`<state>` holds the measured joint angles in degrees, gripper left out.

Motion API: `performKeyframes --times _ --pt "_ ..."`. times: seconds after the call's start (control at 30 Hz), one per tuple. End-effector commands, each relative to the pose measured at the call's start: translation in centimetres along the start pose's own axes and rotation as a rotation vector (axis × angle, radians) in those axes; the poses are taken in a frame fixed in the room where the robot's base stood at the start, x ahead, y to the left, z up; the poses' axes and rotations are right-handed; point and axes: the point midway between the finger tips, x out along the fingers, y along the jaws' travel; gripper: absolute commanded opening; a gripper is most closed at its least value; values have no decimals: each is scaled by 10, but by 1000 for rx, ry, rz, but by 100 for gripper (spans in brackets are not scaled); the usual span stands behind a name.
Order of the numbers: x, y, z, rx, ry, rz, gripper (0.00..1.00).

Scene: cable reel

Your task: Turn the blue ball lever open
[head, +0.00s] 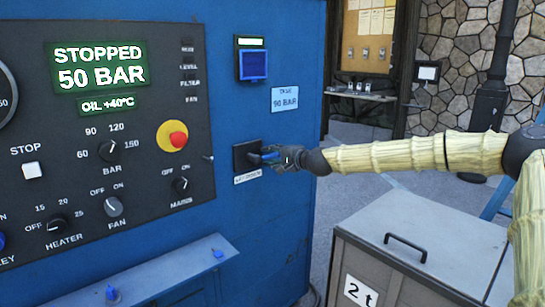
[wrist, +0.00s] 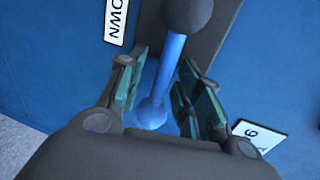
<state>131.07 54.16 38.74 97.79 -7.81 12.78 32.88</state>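The blue lever (wrist: 170,70) shows in the wrist view as a blue rod with a blue ball at its lower end and a dark round hub at its upper end. In the head view the lever (head: 268,156) sticks out from a dark plate (head: 246,156) on the blue cabinet, above a small label. My gripper (head: 287,157) is at the lever. In the wrist view my gripper (wrist: 163,75) is open, with one finger on each side of the rod and ball. Gaps show between the fingers and the lever; I see no clear contact.
The dark control panel (head: 100,215) with knobs and a red emergency button (head: 178,140) is left of the lever. A ledge (head: 150,275) with blue knobs juts out below. A grey lidded box (head: 420,235) stands under my arm at the lower right.

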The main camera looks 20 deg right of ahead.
Motion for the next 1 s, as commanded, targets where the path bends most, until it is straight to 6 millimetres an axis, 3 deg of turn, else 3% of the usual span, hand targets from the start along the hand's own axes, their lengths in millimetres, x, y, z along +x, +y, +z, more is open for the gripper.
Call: performKeyframes --times 1.0 --pt "-102 0 -2 2 2 -2 34"
